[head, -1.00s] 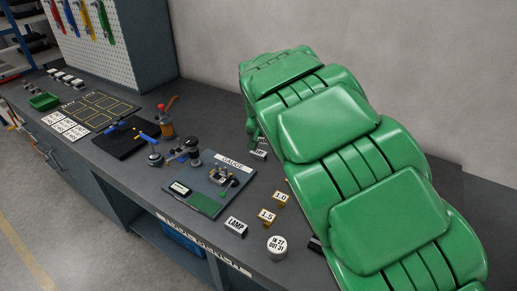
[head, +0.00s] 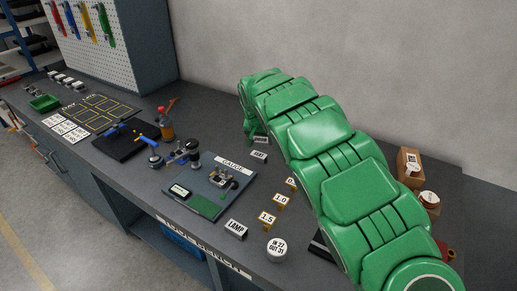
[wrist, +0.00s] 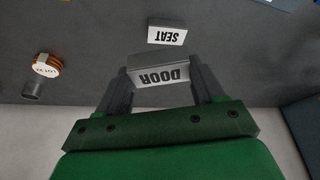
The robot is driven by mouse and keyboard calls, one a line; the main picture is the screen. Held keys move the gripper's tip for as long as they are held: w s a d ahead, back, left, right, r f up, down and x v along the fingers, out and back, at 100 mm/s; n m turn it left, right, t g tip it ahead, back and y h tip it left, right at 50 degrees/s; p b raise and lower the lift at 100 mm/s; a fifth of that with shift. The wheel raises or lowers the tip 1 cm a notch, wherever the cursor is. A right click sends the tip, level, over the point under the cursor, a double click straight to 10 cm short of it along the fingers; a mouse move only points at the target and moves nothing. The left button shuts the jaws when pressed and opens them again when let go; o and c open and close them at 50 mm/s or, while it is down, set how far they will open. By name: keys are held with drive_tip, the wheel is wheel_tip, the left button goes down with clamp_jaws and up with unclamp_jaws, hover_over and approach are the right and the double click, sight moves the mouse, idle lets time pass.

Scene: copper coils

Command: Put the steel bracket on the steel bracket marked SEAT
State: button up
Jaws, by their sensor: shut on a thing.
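My gripper (wrist: 160,92) is shut on a steel bracket (wrist: 162,73) whose white face reads DOOR, upside down in the wrist view. The steel bracket marked SEAT (wrist: 167,36) lies on the dark bench just beyond the held one. A narrow strip of bench shows between them in the wrist view; the height of the held bracket above the bench is hard to tell. In the head view, my green arm reaches down at the back of the bench, and a small white-faced bracket (head: 259,156) shows near its end, its lettering too small to read.
A coil with a white label (wrist: 47,66) sits left in the wrist view. Bench is clear around the SEAT bracket.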

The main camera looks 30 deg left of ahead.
sight(259, 153)
drive_tip(key=shift+w+a+f, duration=0.4)
drive_tip(key=shift+f, duration=0.25)
drive_tip(key=shift+w+a+f, duration=0.35)
drive_tip(key=shift+w+f, duration=0.05)
drive_tip(key=shift+f, duration=0.3)
drive_tip(key=shift+w+a+f, duration=0.4)
drive_tip(key=shift+f, duration=0.25)
drive_tip(key=shift+f, duration=0.1)
drive_tip(key=shift+w+a+f, duration=0.1)
drive_tip(key=shift+w+f, duration=0.05)
drive_tip(key=shift+f, duration=1.5)
drive_tip(key=o, duration=1)
drive_tip(key=shift+f, duration=0.1)
drive_tip(key=shift+v, duration=6.1)
